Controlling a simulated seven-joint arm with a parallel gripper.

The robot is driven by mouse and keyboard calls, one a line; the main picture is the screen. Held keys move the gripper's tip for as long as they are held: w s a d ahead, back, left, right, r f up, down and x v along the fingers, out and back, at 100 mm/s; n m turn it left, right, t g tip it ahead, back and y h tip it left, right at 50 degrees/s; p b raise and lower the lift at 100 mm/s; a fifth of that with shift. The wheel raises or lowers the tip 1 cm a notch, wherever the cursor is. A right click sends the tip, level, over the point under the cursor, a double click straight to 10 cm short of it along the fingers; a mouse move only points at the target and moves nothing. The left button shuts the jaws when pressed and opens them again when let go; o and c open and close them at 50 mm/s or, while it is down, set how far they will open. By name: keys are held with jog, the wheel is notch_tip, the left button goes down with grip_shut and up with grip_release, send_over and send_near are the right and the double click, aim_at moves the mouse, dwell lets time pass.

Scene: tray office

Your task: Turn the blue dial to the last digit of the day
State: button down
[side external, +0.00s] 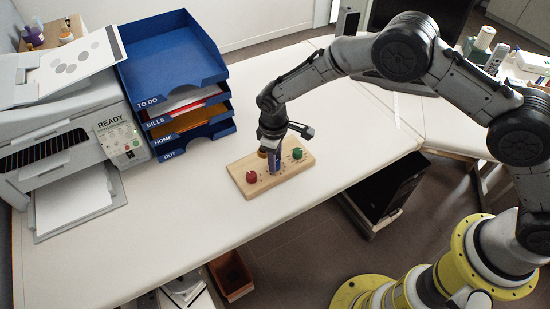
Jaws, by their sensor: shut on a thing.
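A wooden board (246,187) with dials lies on the white desk. A red dial (250,177) shows at its left end and a green dial (297,153) at its right end. My gripper (274,165) points down over the middle of the board, between the red and green dials. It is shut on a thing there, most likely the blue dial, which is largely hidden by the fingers. The dial's setting cannot be read. No day or date is readable in this view.
Blue stacked trays (172,54) labelled TO DO, BILLS, HOME and OUT stand behind left. A printer (65,110) showing READY stands at the left. The desk (190,215) is clear around the board; its front edge is close.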

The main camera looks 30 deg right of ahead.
jog(key=shift+n, duration=0.6)
jog(key=c, duration=0.5)
grip_release()
jog(key=shift+c, duration=0.2)
notch_tip(320, 180, up, 14)
jog(key=shift+s+a, duration=0.25)
